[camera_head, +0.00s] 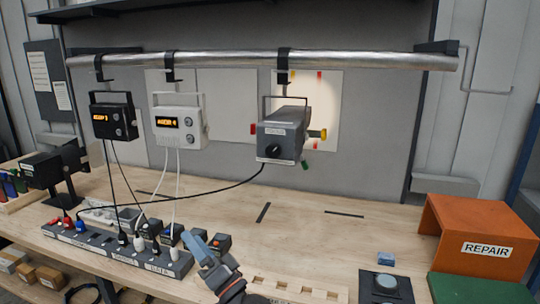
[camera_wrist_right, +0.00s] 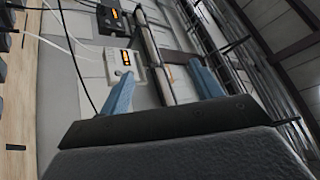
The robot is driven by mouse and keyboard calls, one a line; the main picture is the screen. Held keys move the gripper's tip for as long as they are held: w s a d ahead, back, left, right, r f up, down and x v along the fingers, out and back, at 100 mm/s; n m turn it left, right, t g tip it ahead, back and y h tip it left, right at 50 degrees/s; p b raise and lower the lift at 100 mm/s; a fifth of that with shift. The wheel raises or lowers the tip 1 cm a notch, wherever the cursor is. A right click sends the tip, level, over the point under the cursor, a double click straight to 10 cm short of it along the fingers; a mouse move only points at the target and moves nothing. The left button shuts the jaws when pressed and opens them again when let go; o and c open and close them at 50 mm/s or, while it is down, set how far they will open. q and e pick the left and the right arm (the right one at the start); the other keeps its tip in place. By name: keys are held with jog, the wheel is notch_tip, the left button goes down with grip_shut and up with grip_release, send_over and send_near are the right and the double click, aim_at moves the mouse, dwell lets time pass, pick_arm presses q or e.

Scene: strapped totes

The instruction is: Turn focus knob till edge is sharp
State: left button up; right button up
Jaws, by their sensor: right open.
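A grey spotlight (camera_head: 283,125) hangs from the metal pipe by a black clamp. A round black knob (camera_head: 273,151) is on its front face, and a part with a yellow end (camera_head: 317,133) sticks out at its right side. Behind it a pale light patch (camera_head: 325,95) falls on a white sheet on the wall; its edge looks soft. My right gripper (camera_head: 203,243) is low over the bench front, well below and left of the spotlight. In the right wrist view its blue fingers (camera_wrist_right: 160,65) are apart with nothing between them. My left gripper is out of view.
Black and white display boxes (camera_head: 113,120) (camera_head: 179,125) hang left of the spotlight. A power strip (camera_head: 115,250) with several plugs lies at front left. A black cable crosses the bench (camera_head: 310,185). An orange REPAIR stand (camera_head: 480,235) is at right. The middle bench is mostly clear.

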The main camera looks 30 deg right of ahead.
aim_at(271, 153)
jog(key=d+r+m+g+h, duration=0.1)
jog(key=d+r+m+h, duration=0.4)
jog(key=m+h, duration=0.35)
jog(key=w+d+r+m+g+h, duration=0.1)
jog(key=d+r+m+h, duration=0.3)
jog(key=m+h, duration=0.5)
jog(key=d+r+m+h, duration=0.5)
jog(key=m+h, duration=0.3)
jog(key=m, duration=0.2)
jog(key=w+d+m+g+y+p, duration=0.1)
jog(key=w+d+m+g, duration=0.2)
jog(key=m, duration=0.1)
jog(key=w+d+f+m+g+y+p, duration=0.1)
jog(key=w+d+m+g, duration=0.2)
jog(key=d+m+g, duration=0.1)
jog(key=w+d+m+g+y+p, duration=0.1)
jog(key=w+d+m+g, duration=0.2)
jog(key=d+m, duration=0.1)
jog(key=shift+w+d+f+m+g, duration=0.3)
jog(key=shift+w+m, duration=0.1)
jog(key=shift+m, duration=0.15)
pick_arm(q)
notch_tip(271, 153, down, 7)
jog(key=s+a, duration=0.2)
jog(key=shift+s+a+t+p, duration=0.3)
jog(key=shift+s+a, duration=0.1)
pick_arm(e)
jog(key=shift+w+d+f, duration=0.1)
jog(key=shift+w+d, duration=0.2)
jog(key=shift+d, duration=0.2)
